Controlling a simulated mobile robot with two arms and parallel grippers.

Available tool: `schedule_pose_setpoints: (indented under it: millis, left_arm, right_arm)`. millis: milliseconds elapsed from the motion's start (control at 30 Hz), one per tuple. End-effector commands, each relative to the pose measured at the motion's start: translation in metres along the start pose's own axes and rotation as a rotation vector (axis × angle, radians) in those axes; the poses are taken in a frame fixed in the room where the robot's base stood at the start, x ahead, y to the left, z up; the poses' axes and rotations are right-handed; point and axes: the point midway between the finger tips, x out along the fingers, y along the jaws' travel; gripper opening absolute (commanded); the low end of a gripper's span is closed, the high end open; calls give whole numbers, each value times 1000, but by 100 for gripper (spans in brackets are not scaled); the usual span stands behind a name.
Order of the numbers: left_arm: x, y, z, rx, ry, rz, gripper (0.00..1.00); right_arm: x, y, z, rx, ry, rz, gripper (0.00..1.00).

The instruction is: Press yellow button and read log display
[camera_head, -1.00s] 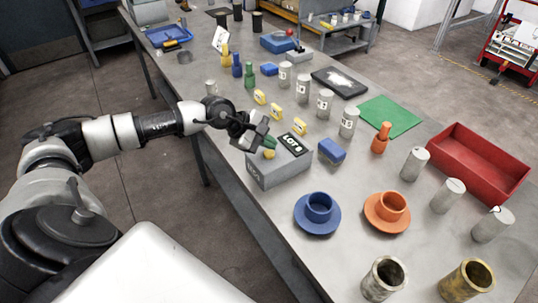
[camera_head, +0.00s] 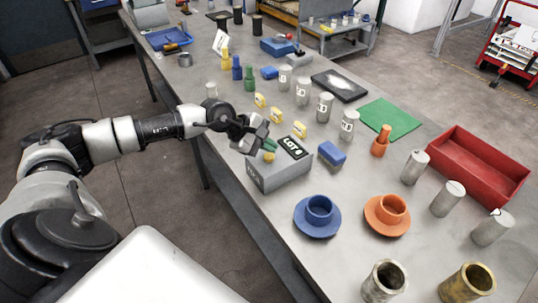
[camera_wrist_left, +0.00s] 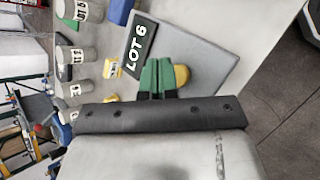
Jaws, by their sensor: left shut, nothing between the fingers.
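A grey box (camera_head: 256,175) stands at the near-left table edge. On its top are a yellow button (camera_head: 268,157) and a black display (camera_head: 293,148) with white text. In the left wrist view the display (camera_wrist_left: 138,48) reads "LOT 6". My left gripper (camera_head: 268,145) is shut and empty, its green fingertips at the yellow button. In the left wrist view the shut fingertips (camera_wrist_left: 157,76) partly cover the button (camera_wrist_left: 181,76). I cannot tell whether they touch it. My right gripper is not in view.
Several grey labelled cylinders (camera_head: 324,105) and yellow tags (camera_head: 279,115) stand beyond the box. A blue block (camera_head: 332,154) lies close to its right. Blue (camera_head: 318,217) and orange (camera_head: 387,214) flanged parts sit nearer, with a red tray (camera_head: 480,165) at right.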

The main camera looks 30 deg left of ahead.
Motion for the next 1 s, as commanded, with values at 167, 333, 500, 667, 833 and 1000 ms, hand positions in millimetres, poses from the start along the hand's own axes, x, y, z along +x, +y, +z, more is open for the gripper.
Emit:
schedule_pose_setpoints:
  millis: [167, 333, 500, 667, 833, 1000]
  left_arm:
    - [0, 0, 0, 0, 0, 0, 0]
    - [0, 0, 0, 0, 0, 0, 0]
    - [0, 0, 0, 0, 0, 0, 0]
    - [0, 0, 0, 0, 0, 0, 0]
    - [1, 0, 0, 0, 0, 0, 0]
    - [4, -3, -3, 0, 0, 0, 0]
  right_arm:
    - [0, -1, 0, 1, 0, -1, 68]
    - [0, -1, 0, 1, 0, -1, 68]
    - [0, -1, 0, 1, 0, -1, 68]
    - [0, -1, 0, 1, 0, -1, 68]
    - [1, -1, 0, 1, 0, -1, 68]
    - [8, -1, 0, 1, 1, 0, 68]
